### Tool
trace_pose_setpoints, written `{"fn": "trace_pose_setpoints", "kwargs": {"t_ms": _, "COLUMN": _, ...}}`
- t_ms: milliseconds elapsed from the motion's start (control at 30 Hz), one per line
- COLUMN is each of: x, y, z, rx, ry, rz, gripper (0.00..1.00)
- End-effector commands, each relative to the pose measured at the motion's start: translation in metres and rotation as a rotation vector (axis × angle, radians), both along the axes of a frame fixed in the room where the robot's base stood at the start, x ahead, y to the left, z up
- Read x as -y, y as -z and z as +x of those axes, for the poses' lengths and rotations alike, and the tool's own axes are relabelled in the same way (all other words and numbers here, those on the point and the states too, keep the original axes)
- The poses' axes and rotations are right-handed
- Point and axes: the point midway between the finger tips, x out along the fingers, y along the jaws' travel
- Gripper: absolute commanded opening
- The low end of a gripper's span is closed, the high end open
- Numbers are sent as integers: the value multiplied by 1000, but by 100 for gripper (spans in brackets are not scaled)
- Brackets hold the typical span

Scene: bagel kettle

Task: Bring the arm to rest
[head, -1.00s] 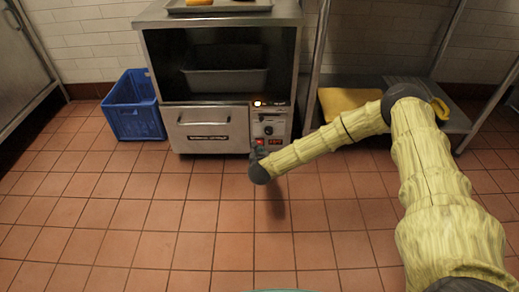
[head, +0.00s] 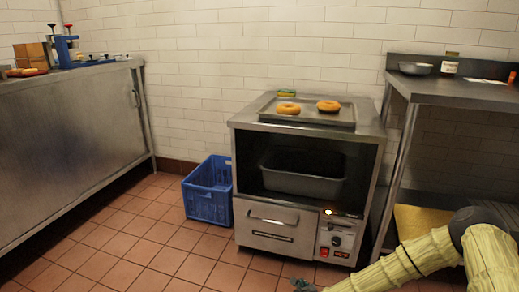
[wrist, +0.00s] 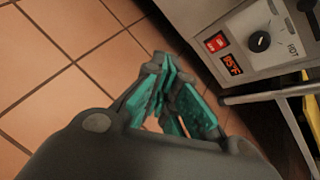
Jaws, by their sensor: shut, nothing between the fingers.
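My gripper (wrist: 172,98) shows in the wrist view with its teal-padded fingers drawn together and nothing between them. It is over the tiled floor, just in front of the lower right part of the steel oven (head: 262,226). In the head view my gripper (head: 303,286) shows only in part at the bottom edge, with my arm reaching in from the lower right.
Two bagels, one at left (head: 289,108) and one at right (head: 328,106), lie on a tray (head: 310,119) on the oven. A grey pan (head: 300,184) sits inside. A blue crate (head: 208,206) stands left. A steel table (head: 455,92) is right, a counter (head: 70,130) far left. Floor before the crate is clear.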

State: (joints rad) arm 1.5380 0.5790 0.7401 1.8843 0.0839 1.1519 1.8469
Motion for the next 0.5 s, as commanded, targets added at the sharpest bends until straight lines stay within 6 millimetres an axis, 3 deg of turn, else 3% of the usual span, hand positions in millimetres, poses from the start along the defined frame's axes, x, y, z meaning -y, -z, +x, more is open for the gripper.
{"fn": "trace_pose_setpoints", "kwargs": {"t_ms": 33, "x": -17, "y": 4, "z": -19, "rx": -35, "ry": -99, "rz": -65, "gripper": 0}}
{"fn": "trace_pose_setpoints", "kwargs": {"t_ms": 200, "x": -57, "y": 27, "z": -89, "rx": -144, "ry": -454, "rz": -307, "gripper": 0}}
{"fn": "trace_pose_setpoints", "kwargs": {"t_ms": 333, "x": -72, "y": 40, "z": -146, "rx": -210, "ry": -730, "rz": -485, "gripper": 0}}
{"fn": "trace_pose_setpoints", "kwargs": {"t_ms": 500, "x": -74, "y": 50, "z": -222, "rx": -278, "ry": -1094, "rz": -707, "gripper": 0}}
